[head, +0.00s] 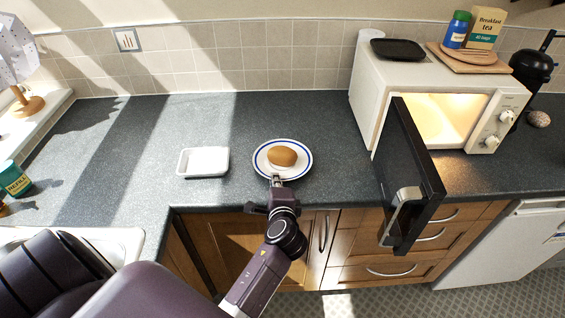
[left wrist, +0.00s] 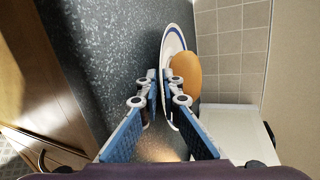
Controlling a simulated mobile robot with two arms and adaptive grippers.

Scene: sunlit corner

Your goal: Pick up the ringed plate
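The ringed plate (head: 258,165) is white with blue rings and lies on the dark counter near its front edge. A brown bread roll (head: 282,156) sits on it. My left gripper (head: 277,179) is at the plate's near rim. In the left wrist view, the plate (left wrist: 173,43) and the roll (left wrist: 186,73) lie just beyond the fingers. The fingertips (left wrist: 158,78) are close together with the rim between them. The plate looks flat, and I cannot make out a gap under it. My right gripper is not in view.
A white tray (head: 203,162) lies left of the plate. A microwave (head: 371,88) stands at the right, its dark door (head: 415,170) swung open over the counter's front. A green jar (head: 14,180) stands at far left. The counter behind the plate is clear.

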